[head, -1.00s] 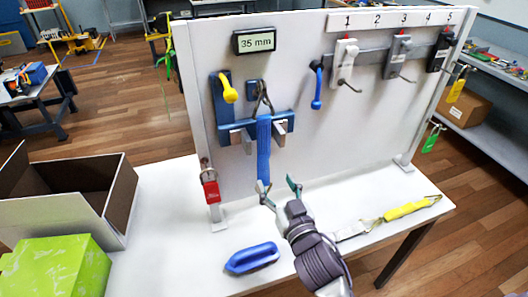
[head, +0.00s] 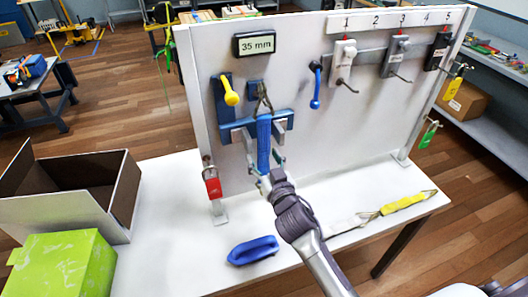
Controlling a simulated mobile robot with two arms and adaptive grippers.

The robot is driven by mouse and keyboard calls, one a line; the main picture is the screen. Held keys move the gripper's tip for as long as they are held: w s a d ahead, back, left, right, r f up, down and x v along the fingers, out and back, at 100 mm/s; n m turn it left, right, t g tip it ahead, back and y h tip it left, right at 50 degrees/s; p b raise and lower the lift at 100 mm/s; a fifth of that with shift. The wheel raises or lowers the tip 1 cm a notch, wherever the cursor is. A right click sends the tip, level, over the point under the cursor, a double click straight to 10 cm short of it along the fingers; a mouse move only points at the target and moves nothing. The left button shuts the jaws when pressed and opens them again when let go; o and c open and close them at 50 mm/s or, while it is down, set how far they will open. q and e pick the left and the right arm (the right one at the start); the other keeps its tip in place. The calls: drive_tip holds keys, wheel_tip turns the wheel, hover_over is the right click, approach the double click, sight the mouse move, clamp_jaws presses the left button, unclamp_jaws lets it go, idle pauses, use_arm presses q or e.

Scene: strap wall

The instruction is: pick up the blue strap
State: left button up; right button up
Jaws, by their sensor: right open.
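The blue strap (head: 264,146) hangs down from a metal hook on the white wall panel, in front of a blue clamp bracket (head: 240,126) with metal jaws. My right gripper (head: 266,167) is at the strap's lower end, with its fingers apart on either side of it. The gripper and wrist hide the strap's bottom end, and I cannot tell whether the fingers touch it. My left gripper does not show.
A blue handled block (head: 253,250) lies on the white table (head: 180,222). A yellow-and-white strap (head: 404,202) lies at the right. An open box (head: 125,200) and a green box (head: 62,265) stand at the left. A red padlock (head: 212,186) hangs on the panel's left post.

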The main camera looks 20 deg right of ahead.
clamp_jaws()
drive_tip(key=shift+r, duration=0.1)
